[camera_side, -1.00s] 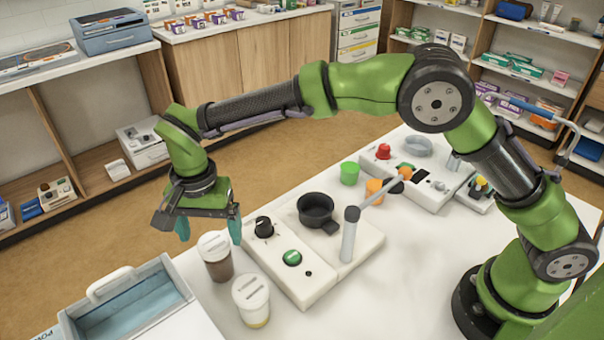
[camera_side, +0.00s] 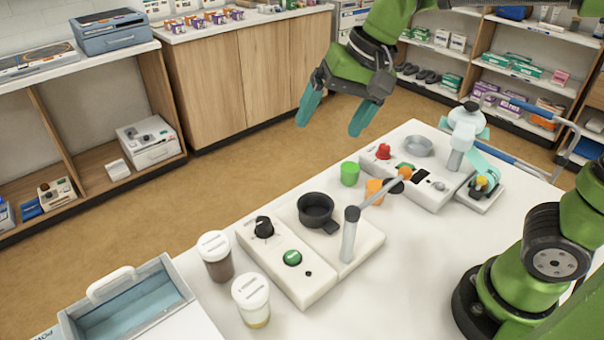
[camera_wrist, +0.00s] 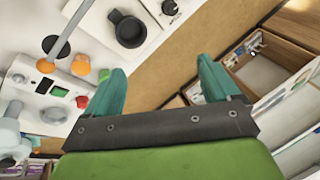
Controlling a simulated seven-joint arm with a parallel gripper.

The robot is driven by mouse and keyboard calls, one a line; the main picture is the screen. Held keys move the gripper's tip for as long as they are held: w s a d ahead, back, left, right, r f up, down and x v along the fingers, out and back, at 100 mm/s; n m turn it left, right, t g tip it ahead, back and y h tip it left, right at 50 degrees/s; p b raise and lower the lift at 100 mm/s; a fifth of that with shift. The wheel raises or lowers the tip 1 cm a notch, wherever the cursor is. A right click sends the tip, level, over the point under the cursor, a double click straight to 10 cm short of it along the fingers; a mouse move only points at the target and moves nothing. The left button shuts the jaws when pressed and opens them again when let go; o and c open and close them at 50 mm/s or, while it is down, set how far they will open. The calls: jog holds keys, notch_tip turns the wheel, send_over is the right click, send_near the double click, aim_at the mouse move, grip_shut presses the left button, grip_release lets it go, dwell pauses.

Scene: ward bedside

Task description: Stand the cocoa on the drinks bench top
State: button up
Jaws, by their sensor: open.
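A clear cup with a white lid and brown contents (camera_side: 217,262), which looks like the cocoa, stands upright on the white table (camera_side: 385,290). A second white-lidded cup with pale, yellowish contents (camera_side: 252,303) stands just in front of it to the right. My gripper (camera_side: 335,115) is open and empty, high up and well apart from both cups. In the wrist view its two teal fingers (camera_wrist: 162,68) are spread with nothing between them. The cups are not clear in the wrist view. I cannot tell which surface is the drinks bench top.
A white station with a black pan (camera_side: 316,209), knob and post stands right of the cups. Green (camera_side: 349,173) and orange (camera_side: 374,190) cups stand behind it, beside another station (camera_side: 425,180). An open blue-lined box (camera_side: 130,300) is front left. A wooden counter (camera_side: 250,60) stands across the floor.

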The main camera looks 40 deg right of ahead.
jog(key=s+d+f+n+t, duration=0.1)
jog(key=s+d+f+t, duration=0.2)
jog(key=s+d, duration=0.5)
jog(key=s, duration=0.2)
jog(key=shift+s+f+n+t, duration=0.3)
jog(key=shift+n, duration=0.1)
dwell(0.5)
